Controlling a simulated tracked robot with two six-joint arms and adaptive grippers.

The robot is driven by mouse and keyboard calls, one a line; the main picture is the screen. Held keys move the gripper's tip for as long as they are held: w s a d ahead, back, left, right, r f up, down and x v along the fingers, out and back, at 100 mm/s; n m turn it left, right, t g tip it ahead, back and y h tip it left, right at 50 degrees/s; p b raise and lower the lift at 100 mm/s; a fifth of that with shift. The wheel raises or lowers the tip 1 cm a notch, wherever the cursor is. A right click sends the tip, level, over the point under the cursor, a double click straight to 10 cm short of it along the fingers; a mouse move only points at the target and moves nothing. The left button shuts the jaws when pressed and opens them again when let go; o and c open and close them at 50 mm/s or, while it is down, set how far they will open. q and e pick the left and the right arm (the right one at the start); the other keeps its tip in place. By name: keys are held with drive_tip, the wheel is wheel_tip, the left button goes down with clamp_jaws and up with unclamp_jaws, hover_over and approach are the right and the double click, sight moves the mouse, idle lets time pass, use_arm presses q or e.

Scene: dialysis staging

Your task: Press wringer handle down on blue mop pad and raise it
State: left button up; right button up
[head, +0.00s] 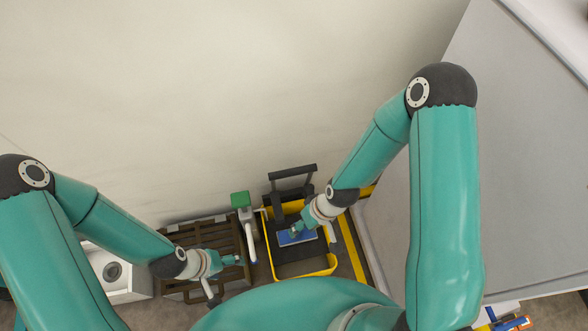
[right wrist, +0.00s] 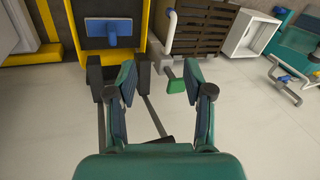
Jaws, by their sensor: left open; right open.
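The blue mop pad (head: 298,238) lies on the dark wringer in the yellow bucket (head: 318,272); the pad (right wrist: 98,29) also shows at the top left of the right wrist view. The black wringer handle (head: 292,171) stands up towards the wall. In the right wrist view, its dark rods (right wrist: 155,118) run down behind my right gripper (right wrist: 160,85), which is open and empty. In the head view, my right gripper (head: 297,230) overlaps the pad; contact cannot be told. My left gripper (head: 240,260) is open to the left of the bucket.
A brown slatted crate (head: 222,235) and a white box (head: 125,290) stand left of the bucket. A green-topped white pole (head: 240,200) stands between crate and bucket. A grey panel (head: 520,170) rises at the right. Floor near the wall (right wrist: 240,120) is clear.

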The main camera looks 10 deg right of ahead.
drive_tip(key=w+r+n+b, duration=0.25)
drive_tip(key=w+n, duration=0.35)
drive_tip(key=w, duration=0.3)
drive_tip(key=n+h+b, duration=0.1)
drive_tip(key=n+h, duration=0.3)
drive_tip(key=n, duration=0.6)
approach(291, 170)
wheel_tip(291, 170, down, 10)
drive_tip(key=shift+w+r, duration=0.1)
clamp_jaws()
